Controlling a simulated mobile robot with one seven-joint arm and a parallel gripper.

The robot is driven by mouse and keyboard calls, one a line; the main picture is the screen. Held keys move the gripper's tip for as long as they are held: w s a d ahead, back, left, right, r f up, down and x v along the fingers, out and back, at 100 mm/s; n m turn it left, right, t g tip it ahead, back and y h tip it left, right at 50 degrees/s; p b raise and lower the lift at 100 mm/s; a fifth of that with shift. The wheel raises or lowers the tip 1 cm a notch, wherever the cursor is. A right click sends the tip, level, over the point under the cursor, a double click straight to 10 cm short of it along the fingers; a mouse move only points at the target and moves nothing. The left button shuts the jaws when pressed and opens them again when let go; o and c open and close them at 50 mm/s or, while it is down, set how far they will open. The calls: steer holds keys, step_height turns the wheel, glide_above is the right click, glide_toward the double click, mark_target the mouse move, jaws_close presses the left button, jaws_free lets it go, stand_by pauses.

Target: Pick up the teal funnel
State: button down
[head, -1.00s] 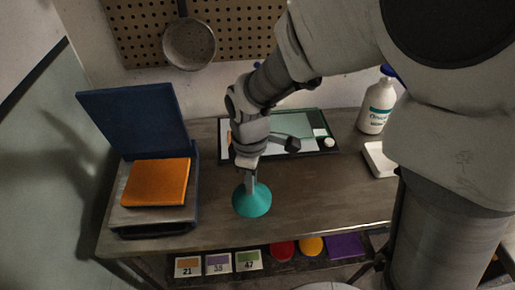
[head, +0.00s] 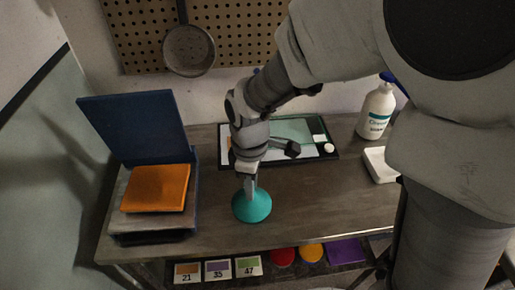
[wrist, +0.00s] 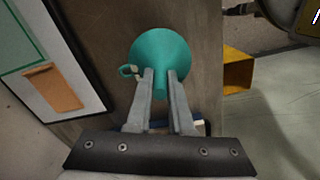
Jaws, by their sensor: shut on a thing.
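The teal funnel (head: 253,207) is wide end down on or just above the brown table near its front edge; I cannot tell whether it touches the table. My gripper (head: 249,186) comes down on it from above. In the wrist view the funnel (wrist: 160,55) shows its round cone beyond the fingertips, with a small loop at its left side. My gripper (wrist: 160,80) has its two fingers on either side of the funnel's narrow part, shut on it. The stem is partly hidden between the fingers.
A framed board (head: 290,140) lies behind the funnel. A white bottle (head: 376,112) and a white tray (head: 380,164) are at the right. Numbered cards and coloured items sit on a lower shelf.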

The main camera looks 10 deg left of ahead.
step_height(320, 180, up, 4)
steer(key=shift+d+r+p, duration=0.1)
steer(key=shift+r+p, duration=0.05)
steer(key=shift+p, duration=0.2)
steer(key=d+r, duration=0.6)
steer(key=d, duration=0.5)
steer(key=shift+s+d+r+p, duration=0.15)
steer(key=shift+d+p, duration=0.1)
steer(key=shift+p, duration=0.15)
steer(key=w+a+r+t+y+p, duration=0.2)
steer(key=w+a+r+t+p, duration=0.25)
steer(key=a+r, duration=0.35)
steer(key=w+a+r+t+y+p, duration=0.35)
steer(key=w+a+r, duration=0.2)
steer(key=r, duration=0.45)
step_height(320, 180, up, 20)
steer(key=m+t+h+p, duration=0.2)
steer(key=m+t+p, duration=0.1)
steer(key=t+p, duration=0.6)
steer(key=b+x, duration=0.3)
steer(key=x, duration=0.7)
steer(key=shift+w+f+y+b, duration=0.15)
steer(key=shift+f+y+b, duration=0.05)
steer(key=shift+y+b, duration=0.2)
